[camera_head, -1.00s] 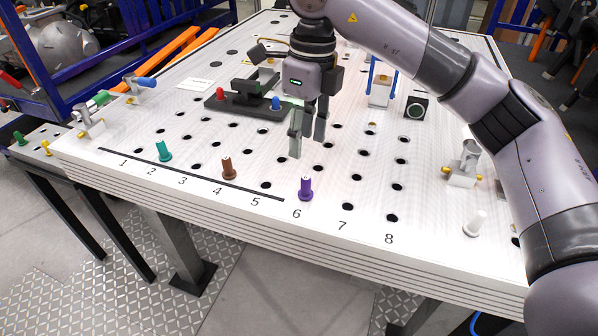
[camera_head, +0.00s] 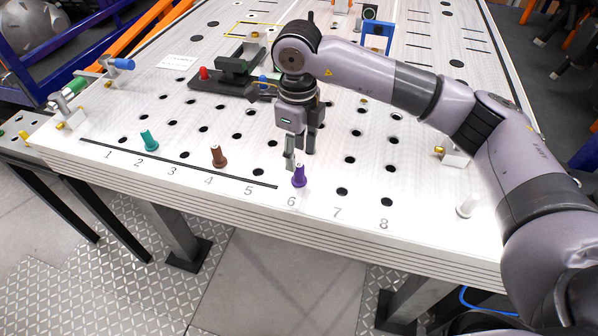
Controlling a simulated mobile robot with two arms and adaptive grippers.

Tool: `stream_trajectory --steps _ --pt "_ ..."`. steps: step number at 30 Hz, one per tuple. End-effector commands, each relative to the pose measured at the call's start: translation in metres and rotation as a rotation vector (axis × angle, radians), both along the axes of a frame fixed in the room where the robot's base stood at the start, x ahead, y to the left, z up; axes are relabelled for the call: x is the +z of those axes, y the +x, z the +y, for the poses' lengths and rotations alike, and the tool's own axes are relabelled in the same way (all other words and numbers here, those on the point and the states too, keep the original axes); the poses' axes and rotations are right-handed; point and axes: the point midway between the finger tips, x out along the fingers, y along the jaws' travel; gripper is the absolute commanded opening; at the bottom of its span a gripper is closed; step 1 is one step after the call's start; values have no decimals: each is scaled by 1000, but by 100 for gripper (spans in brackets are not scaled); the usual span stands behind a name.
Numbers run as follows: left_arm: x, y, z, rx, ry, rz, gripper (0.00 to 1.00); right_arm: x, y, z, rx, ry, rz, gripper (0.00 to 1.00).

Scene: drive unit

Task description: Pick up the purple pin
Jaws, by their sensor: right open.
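The purple pin (camera_head: 299,177) stands upright at hole 6 near the front edge of the white perforated table (camera_head: 230,210). My right gripper (camera_head: 299,160) points down just behind and above the pin. Its fingers are apart and nothing is between them. One fingertip comes close to the pin's top in the picture; I cannot tell whether they touch. My left gripper is not in view.
A teal pin (camera_head: 149,141) stands near number 2 and a brown pin (camera_head: 218,157) near number 4. A white pin (camera_head: 467,205) stands at the right. A black fixture (camera_head: 232,76) with red and blue knobs lies behind. Holes 7 and 8 are empty.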

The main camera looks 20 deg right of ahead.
Motion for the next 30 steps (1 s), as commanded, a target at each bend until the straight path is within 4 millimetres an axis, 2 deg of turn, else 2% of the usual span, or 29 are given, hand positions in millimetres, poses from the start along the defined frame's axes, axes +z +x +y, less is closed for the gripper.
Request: stream_trajectory --steps 3,9,15,21,30 --pt "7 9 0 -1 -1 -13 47 -5 -1 -1 0 -1 4 43" --pt "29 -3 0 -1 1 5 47 -31 -2 -3 0 -1 6 43" --pt "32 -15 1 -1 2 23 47 -53 -1 -2 0 -1 1 43" --pt "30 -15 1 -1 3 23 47 -55 -1 -2 0 0 0 43" --pt "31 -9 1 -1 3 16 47 -54 -1 -2 0 0 0 24"
